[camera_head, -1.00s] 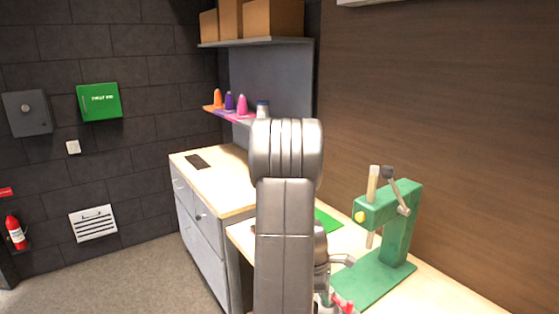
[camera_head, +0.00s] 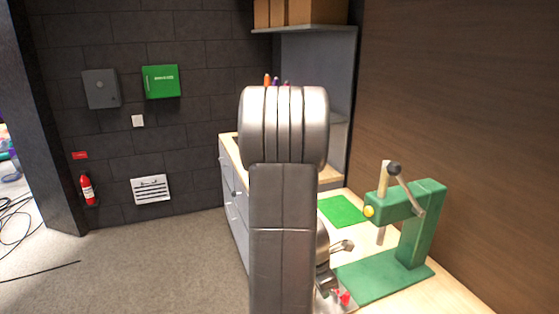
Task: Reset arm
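My grey metal arm (camera_head: 283,200) stands upright in the middle of the camera_head view, with its rounded joint at the top. Metal parts show low at its right edge, in front of the worktop, with small red pieces below them. I cannot tell whether these are part of my gripper. My gripper's fingers cannot be made out behind the arm, so whether it is open or shut does not show.
A green press (camera_head: 418,230) with a lever stands on the wooden worktop at right, beside a green mat (camera_head: 342,210). Drawers (camera_head: 234,200) and a shelf (camera_head: 310,28) with boxes are behind the arm. Open carpet (camera_head: 150,255) lies at left; a fire extinguisher (camera_head: 87,190) hangs on the wall.

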